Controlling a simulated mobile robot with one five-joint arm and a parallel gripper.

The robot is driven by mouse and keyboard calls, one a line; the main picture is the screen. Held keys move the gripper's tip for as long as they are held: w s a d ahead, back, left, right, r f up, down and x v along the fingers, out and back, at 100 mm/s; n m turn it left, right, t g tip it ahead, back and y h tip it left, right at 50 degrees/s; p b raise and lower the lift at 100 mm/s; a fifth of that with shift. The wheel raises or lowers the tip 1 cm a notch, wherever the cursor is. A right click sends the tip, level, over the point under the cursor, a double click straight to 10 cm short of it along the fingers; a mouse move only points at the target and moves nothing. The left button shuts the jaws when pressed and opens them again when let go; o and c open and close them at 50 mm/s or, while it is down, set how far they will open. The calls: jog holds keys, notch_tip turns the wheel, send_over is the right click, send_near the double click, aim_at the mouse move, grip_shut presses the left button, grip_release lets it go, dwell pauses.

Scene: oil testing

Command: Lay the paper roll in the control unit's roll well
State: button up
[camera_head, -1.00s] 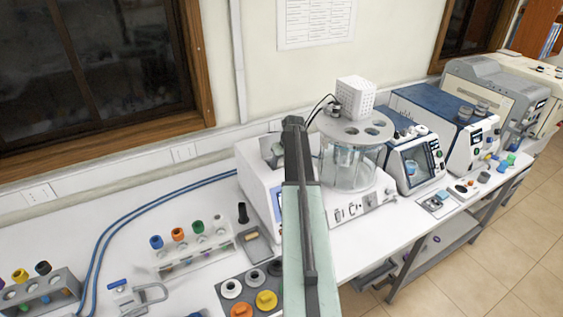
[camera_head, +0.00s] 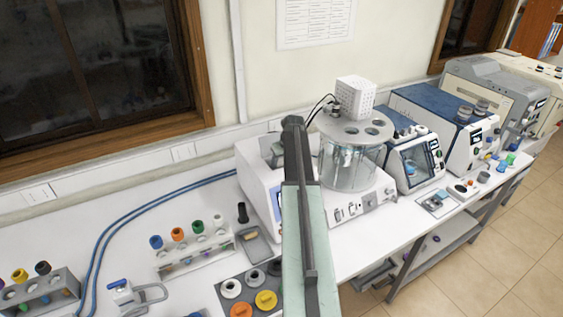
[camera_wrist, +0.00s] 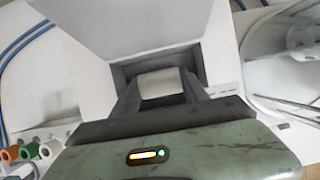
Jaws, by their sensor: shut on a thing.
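The white paper roll (camera_wrist: 161,86) sits between the fingertips of my gripper (camera_wrist: 160,92) in the wrist view. My gripper is shut on it. The roll is at the dark, recessed roll well (camera_wrist: 122,72) of the white control unit (camera_wrist: 85,88), with the raised white lid (camera_wrist: 130,25) behind it. I cannot tell whether the roll touches the well's floor. In the head view the control unit (camera_head: 256,186) stands left of the glass bath, and my arm hides the roll and my fingertips.
A glass bath (camera_head: 350,165) stands close on the control unit's right. Tube racks (camera_head: 195,257), a small tray (camera_head: 258,246) and a dark holder with coloured caps (camera_head: 228,307) lie in front and to the left. Blue hoses (camera_head: 120,222) run along the left.

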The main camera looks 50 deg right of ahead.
jog(key=shift+f+b, duration=0.55)
jog(key=shift+f, duration=0.05)
jog(key=o, duration=1.1)
jog(key=shift+c, duration=0.2)
